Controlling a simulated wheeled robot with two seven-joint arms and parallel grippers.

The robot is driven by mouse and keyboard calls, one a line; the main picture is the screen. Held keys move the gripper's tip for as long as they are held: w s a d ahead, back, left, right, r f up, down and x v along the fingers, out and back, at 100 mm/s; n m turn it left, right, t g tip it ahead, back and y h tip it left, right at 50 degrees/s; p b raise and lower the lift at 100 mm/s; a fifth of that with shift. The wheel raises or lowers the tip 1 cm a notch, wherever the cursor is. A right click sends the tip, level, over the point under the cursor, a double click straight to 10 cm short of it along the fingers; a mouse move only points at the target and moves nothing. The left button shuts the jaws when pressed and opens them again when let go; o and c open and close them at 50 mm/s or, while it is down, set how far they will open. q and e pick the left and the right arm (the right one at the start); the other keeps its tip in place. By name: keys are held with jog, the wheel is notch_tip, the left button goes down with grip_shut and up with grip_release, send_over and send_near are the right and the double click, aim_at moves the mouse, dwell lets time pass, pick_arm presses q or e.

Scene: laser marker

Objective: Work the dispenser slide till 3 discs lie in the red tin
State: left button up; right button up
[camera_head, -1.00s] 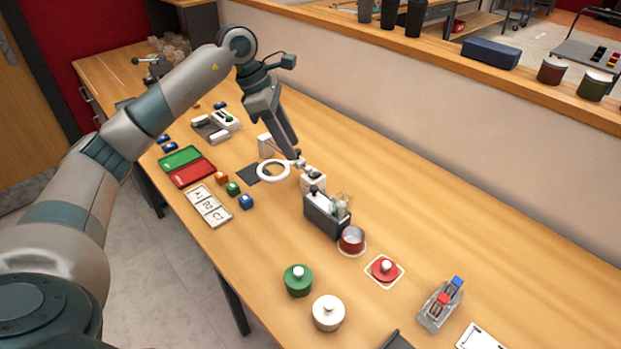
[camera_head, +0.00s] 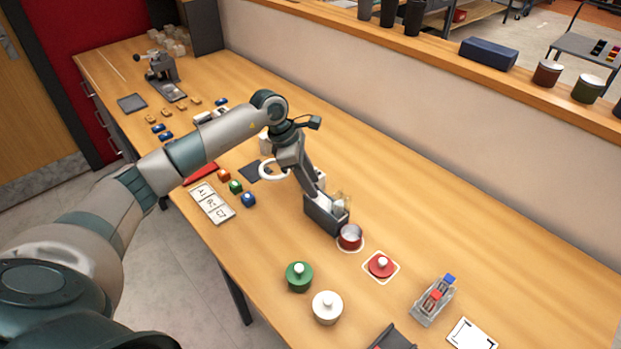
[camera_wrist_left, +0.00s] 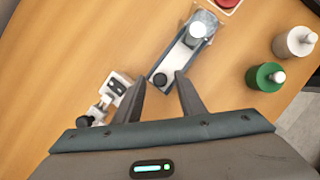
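The dispenser (camera_head: 322,217) is a dark grey box on the table, with a clear hopper (camera_head: 342,203) at its right end. In the left wrist view the dispenser (camera_wrist_left: 177,58) has a white disc stack (camera_wrist_left: 197,31) in the hopper and a black slide knob (camera_wrist_left: 161,80) at the near end. The red tin (camera_head: 350,240) stands open at the hopper end; its inside is too small to read. My left gripper (camera_head: 314,192) is over the knob end. In the wrist view the left gripper (camera_wrist_left: 161,79) is open, its fingers either side of the knob; contact cannot be told. My right gripper is not in view.
A red lid (camera_head: 381,265), a green tin (camera_head: 299,278) and a white tin (camera_head: 327,308) stand in front. A clear rack (camera_head: 433,300) is at right. The table's right rear is free.

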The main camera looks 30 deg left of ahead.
aim_at(322, 203)
pick_arm(q)
grip_shut()
jog(key=shift+s+d+b, duration=0.15)
jog(key=shift+s+d, duration=0.1)
jog(key=shift+d, duration=0.5)
jog(key=shift+s+d+b, duration=0.15)
jog(key=shift+s+d, duration=0.1)
jog(key=shift+d, duration=0.45)
jog(key=shift+s+d+b, duration=0.15)
jog(key=shift+s+d, duration=0.1)
jog(key=shift+d, duration=0.5)
grip_release()
jog(key=shift+f, duration=0.1)
